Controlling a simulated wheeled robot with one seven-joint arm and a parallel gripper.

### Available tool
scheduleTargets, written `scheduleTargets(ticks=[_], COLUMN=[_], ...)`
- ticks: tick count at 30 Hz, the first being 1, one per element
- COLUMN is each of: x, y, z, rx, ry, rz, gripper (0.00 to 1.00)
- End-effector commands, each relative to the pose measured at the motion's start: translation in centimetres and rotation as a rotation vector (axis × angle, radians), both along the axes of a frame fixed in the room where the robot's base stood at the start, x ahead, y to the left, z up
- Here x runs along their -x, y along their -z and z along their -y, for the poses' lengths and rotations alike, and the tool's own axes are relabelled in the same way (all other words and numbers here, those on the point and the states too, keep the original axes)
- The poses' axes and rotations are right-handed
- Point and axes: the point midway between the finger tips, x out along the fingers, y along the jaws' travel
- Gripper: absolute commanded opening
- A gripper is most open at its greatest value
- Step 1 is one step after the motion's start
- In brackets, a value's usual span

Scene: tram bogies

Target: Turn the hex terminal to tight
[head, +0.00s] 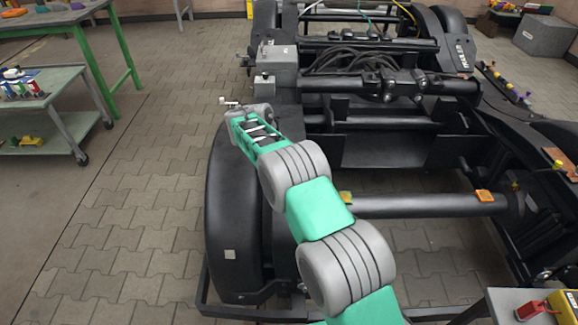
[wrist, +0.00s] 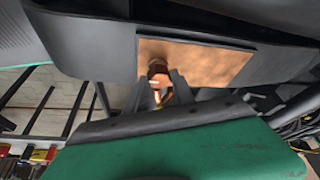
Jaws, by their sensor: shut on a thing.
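In the wrist view the hex terminal (wrist: 157,70) is a small brown-copper piece standing out from a flat copper plate (wrist: 210,64). My gripper (wrist: 160,88) has its two dark fingers on either side of it and is shut on it. The fingers and the green hand hide part of the terminal. A short orange-brown strand shows between the fingers. In the head view my arm reaches over the black wheel cover to the left side of the bogie. The terminal cannot be made out there.
The black bogie frame (head: 395,150) fills the middle and right of the head view, with a grey box (head: 277,68) and dark cables close beyond my arm. A grey trolley (head: 55,103) and a green-legged bench (head: 121,52) stand at left. The paved floor between is clear.

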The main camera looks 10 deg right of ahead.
Motion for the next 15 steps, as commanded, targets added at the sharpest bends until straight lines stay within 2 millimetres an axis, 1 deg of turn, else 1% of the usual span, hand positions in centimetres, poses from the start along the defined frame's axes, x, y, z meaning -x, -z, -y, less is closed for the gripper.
scheduleTargets(ticks=[6, 7, 15], x=[-0.02, -0.02, -0.01], y=[-0.04, -0.03, -0.02], z=[-0.02, -0.01, 0.0], rx=[0.0, 0.0, 0.0], ry=[0.001, 0.001, 0.0], rz=[0.001, 0.001, 0.001], gripper=[0.0, 0.31, 0.52])
